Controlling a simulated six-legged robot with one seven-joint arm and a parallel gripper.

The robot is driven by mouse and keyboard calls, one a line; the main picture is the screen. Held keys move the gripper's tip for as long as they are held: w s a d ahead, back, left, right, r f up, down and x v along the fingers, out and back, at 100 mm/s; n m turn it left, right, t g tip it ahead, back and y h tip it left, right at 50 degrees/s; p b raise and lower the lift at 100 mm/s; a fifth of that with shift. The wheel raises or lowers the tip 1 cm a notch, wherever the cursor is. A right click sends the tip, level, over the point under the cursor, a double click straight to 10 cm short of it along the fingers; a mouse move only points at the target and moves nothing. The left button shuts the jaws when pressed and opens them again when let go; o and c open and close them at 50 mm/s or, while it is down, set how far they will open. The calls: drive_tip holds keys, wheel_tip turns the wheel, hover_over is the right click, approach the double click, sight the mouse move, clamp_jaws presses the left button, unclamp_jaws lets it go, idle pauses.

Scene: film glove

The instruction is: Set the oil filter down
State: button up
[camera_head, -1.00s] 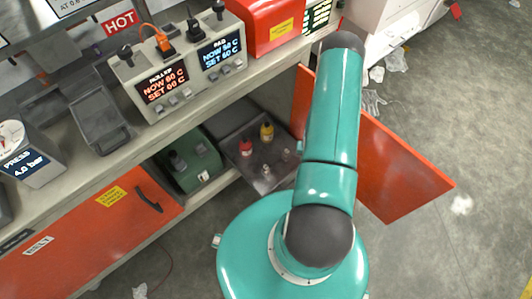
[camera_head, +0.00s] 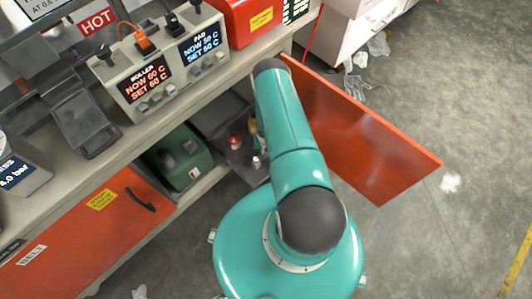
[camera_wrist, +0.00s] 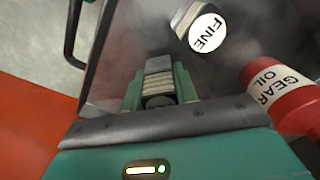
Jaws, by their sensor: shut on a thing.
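In the wrist view, my gripper (camera_wrist: 158,88) is shut on a small grey thing with a dark rounded end (camera_wrist: 158,101). I take it for the oil filter; the fingers hide most of it. Behind it is a dark grey surface (camera_wrist: 130,45). A silver cylinder with a white face marked "FINE" (camera_wrist: 206,32) is just beyond and to the right, apart from the fingers. In the head view, my arm hides the gripper and what it holds. I cannot tell whether the held thing touches the surface.
A red "GEAR OIL" bottle (camera_wrist: 285,95) is close on the right; it also shows in the head view (camera_head: 234,141). A dark tray (camera_head: 214,114) lies under the bench beside a green box (camera_head: 180,160). An open orange door (camera_head: 365,135) stands to the right.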

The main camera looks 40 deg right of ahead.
drive_tip(key=shift+f, duration=0.7)
drive_tip(key=shift+f, duration=0.2)
drive_tip(key=o, duration=1.1)
drive_tip(key=shift+r, duration=0.1)
wheel_tip(320, 180, up, 12)
drive_tip(key=shift+r, duration=0.15)
